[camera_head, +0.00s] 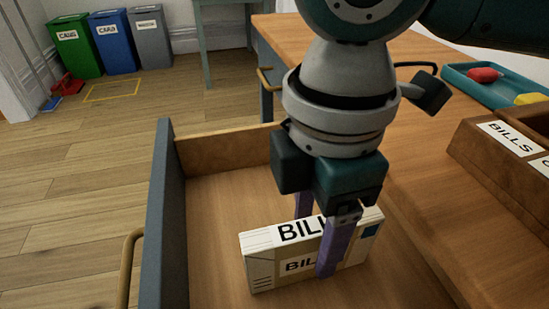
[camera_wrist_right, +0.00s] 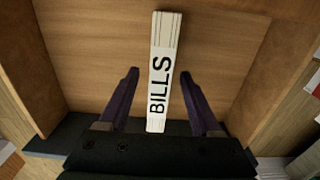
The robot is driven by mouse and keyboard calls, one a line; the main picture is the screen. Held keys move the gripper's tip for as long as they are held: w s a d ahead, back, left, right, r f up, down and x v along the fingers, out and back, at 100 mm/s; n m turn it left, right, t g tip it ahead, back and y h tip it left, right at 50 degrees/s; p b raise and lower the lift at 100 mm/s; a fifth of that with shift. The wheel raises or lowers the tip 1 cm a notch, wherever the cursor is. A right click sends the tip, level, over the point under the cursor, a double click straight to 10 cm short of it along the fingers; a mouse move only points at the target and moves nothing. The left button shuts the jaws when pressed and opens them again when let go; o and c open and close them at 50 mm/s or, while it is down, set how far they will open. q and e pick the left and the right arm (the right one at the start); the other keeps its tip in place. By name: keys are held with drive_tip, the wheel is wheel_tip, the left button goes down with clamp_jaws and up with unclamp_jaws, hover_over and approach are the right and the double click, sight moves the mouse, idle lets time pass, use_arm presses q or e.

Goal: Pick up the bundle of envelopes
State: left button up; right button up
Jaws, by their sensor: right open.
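The bundle of envelopes (camera_head: 262,262) stands on its edge in an open drawer (camera_head: 215,240), with "BILLS" labels on its top and side. My right gripper (camera_head: 331,235) comes down from above with its purple fingers on either side of the bundle. In the right wrist view, the bundle (camera_wrist_right: 162,65) lies between the two open fingers (camera_wrist_right: 160,100), with a gap on each side. In the head view the near finger covers part of the label. My left gripper is not in view.
The drawer's grey front (camera_head: 163,220) and wooden side wall (camera_head: 230,150) rise around the bundle. On the desk (camera_head: 415,185) at right are a wooden sorter (camera_head: 475,150) labelled "BILLS" and a teal tray (camera_head: 480,90). Several bins (camera_head: 115,42) stand at the far left.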

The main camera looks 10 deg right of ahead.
clamp_jaws()
idle(0.5)
drive_tip(key=shift+r, duration=0.1)
